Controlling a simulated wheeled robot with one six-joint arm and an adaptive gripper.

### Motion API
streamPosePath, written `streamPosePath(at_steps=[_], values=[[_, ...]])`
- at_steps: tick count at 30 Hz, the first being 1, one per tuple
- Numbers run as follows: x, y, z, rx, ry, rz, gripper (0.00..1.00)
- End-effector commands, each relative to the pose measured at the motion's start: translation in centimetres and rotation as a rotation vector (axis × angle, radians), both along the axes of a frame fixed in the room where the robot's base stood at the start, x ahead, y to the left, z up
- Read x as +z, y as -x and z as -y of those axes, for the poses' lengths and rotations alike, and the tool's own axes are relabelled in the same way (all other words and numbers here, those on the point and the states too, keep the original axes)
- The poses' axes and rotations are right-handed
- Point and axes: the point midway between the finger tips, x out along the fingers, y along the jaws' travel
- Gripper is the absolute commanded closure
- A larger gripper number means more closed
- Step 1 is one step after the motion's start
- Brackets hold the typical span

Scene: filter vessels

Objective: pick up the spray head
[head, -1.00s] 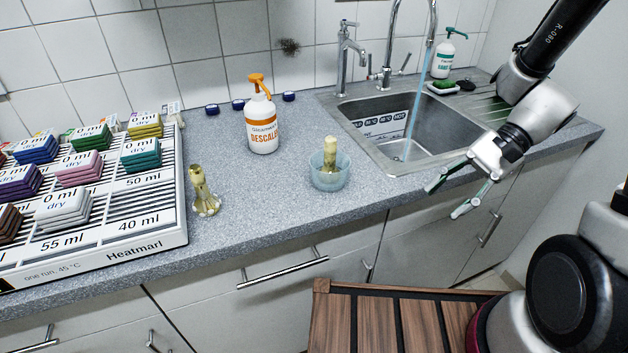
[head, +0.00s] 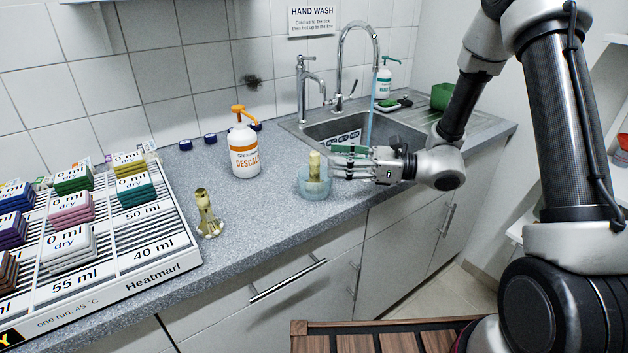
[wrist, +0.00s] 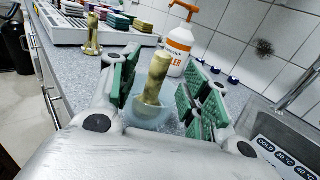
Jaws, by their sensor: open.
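A yellowish, blotchy spray head (head: 314,167) stands nearly upright in a pale blue translucent bowl (head: 313,188) on the counter. Its lower end is inside the bowl. My gripper (head: 337,163) is open and level, just right of the spray head, with its fingers pointing at it. In the wrist view the spray head (wrist: 155,80) shows in the gap between the green finger pads, leaning slightly, with no visible contact. A similar brass-coloured piece with a flared foot (head: 207,213) stands alone on the counter to the left; it also shows in the wrist view (wrist: 92,35).
A descaler bottle with an orange pump (head: 244,148) stands behind the bowl. The sink (head: 340,132) with running water lies behind my gripper. A slatted rack (head: 150,255) with coloured stacks is at left. The counter between rack and bowl is mostly clear.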

Motion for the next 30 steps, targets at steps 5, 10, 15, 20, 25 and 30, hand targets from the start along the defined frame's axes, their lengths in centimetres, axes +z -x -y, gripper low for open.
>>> streamPosePath(at_steps=[5,10,15,20,25,30], values=[[0.0,-0.4,-2.3,0.003,0.001,0.001,0.53],[0.0,-1.0,-5.0,0.004,0.001,0.001,0.53],[0.0,-1.3,-6.0,0.002,0.002,0.001,0.53],[0.0,-1.3,-6.0,0.001,0.002,0.001,0.53],[0.0,-1.3,-6.0,0.001,0.002,0.001,0.82],[0.0,-1.3,-5.9,0.001,0.002,0.001,1.00]])
